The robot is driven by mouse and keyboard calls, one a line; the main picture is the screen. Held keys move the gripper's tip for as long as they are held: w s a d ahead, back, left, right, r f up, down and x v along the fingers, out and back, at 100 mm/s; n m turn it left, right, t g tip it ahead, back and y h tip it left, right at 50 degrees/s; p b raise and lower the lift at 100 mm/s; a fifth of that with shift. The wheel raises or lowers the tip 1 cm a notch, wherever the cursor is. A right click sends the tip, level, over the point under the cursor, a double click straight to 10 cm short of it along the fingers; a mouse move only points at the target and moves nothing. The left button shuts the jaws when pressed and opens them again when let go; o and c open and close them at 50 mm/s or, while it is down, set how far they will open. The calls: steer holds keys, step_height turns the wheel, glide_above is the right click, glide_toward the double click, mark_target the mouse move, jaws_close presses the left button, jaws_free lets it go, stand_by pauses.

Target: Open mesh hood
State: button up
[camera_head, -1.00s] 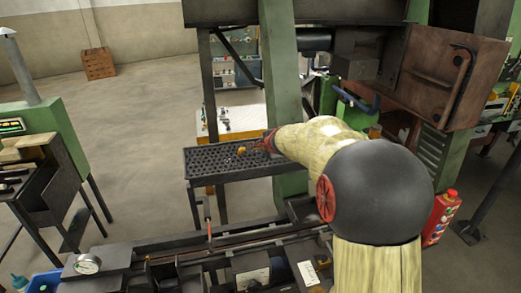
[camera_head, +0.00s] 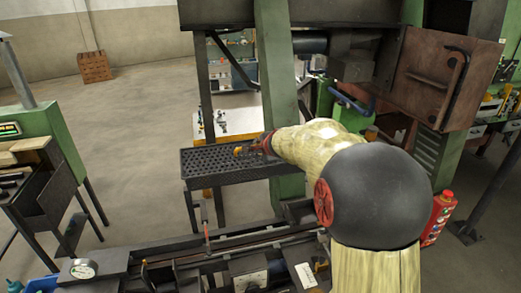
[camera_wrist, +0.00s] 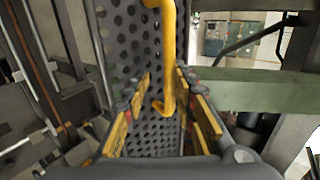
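The mesh hood (camera_head: 215,163) is a dark perforated panel beside the green post in the head view. Its holes fill the middle of the wrist view (camera_wrist: 128,45). A yellow bar handle (camera_wrist: 168,62) stands out from the mesh, and its bent end lies between my fingers. My gripper (camera_wrist: 161,98) is open, with yellow-padded fingers on both sides of the handle and gaps visible. In the head view, my gripper (camera_head: 257,146) is at the hood's right part, where it partly hides the handle.
A green post (camera_head: 277,80) stands just behind my gripper. A machine bed with a gauge (camera_head: 83,269) lies in front of the hood. Open floor (camera_head: 135,140) lies left of the hood.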

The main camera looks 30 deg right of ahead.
steer(key=v, duration=1.1)
steer(key=shift+s+r, duration=0.15)
steer(key=shift+s, duration=0.15)
steer(key=shift+a, duration=0.1)
steer(key=s+a+f+n+g+y+b, duration=0.1)
steer(key=s+a+f+n+b, duration=0.6)
steer(key=f, duration=0.5)
steer(key=s+a+f+n+g+y+b, duration=0.1)
steer(key=s+a+f+n+g+b, duration=0.1)
steer(key=s+a+f+n+b, duration=0.5)
steer(key=s+a+f+n+g+y+b, duration=0.1)
steer(key=s+a+f+n+b, duration=0.6)
steer(key=s+a+f+b, duration=0.4)
steer(key=s+f+b, duration=0.4)
steer(key=s+f, duration=0.1)
steer(key=f, duration=0.2)
steer(key=shift+s+n+g, duration=0.2)
steer(key=shift+n+g, duration=0.1)
steer(key=shift+g, duration=0.1)
